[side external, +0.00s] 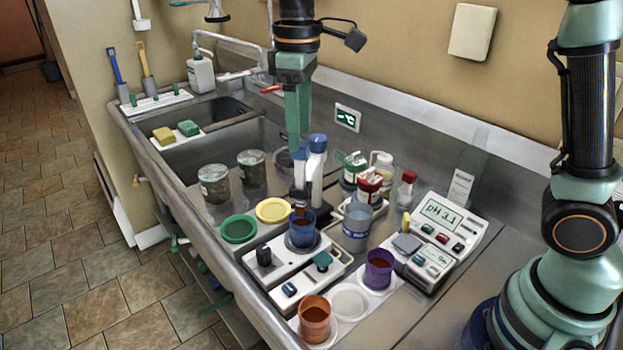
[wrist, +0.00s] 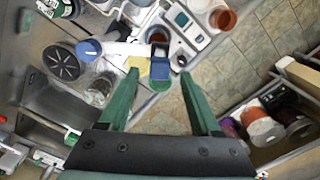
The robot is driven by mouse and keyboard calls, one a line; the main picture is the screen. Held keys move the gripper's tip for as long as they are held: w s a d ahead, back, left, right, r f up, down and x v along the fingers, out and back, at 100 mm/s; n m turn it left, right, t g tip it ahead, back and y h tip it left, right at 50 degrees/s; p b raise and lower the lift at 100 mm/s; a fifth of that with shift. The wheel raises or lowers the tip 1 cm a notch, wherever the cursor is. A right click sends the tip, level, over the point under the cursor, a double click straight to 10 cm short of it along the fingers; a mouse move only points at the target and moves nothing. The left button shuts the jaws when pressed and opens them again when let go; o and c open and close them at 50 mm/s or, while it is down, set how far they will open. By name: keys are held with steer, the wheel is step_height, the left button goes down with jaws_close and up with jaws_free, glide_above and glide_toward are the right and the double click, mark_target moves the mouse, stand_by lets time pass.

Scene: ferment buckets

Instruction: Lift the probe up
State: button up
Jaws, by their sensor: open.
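A slim upright piece with a blue top, white middle and dark lower end, seemingly the probe (side external: 300,177), stands in a blue cup of brown liquid (side external: 302,231) on a white stirrer unit (side external: 279,262). In the wrist view a blue block, seemingly the probe's top (wrist: 160,69), shows between my fingertips. My gripper (side external: 298,150) points down, open, right at the probe's top. It also shows in the wrist view (wrist: 161,77), with a finger on either side and gaps visible. Contact cannot be told. The probe's lower tip is hidden in the cup.
A white bottle with a blue cap (side external: 316,172) stands close behind the probe. Two lidded jars (side external: 214,184), a green dish (side external: 238,229) and a yellow dish (side external: 273,210) lie left. A pH meter (side external: 449,225) and purple cup (side external: 379,269) stand right.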

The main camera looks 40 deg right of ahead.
step_height(320, 180, up, 10)
stand_by(0.4)
steer(key=shift+r, duration=0.1)
stand_by(0.5)
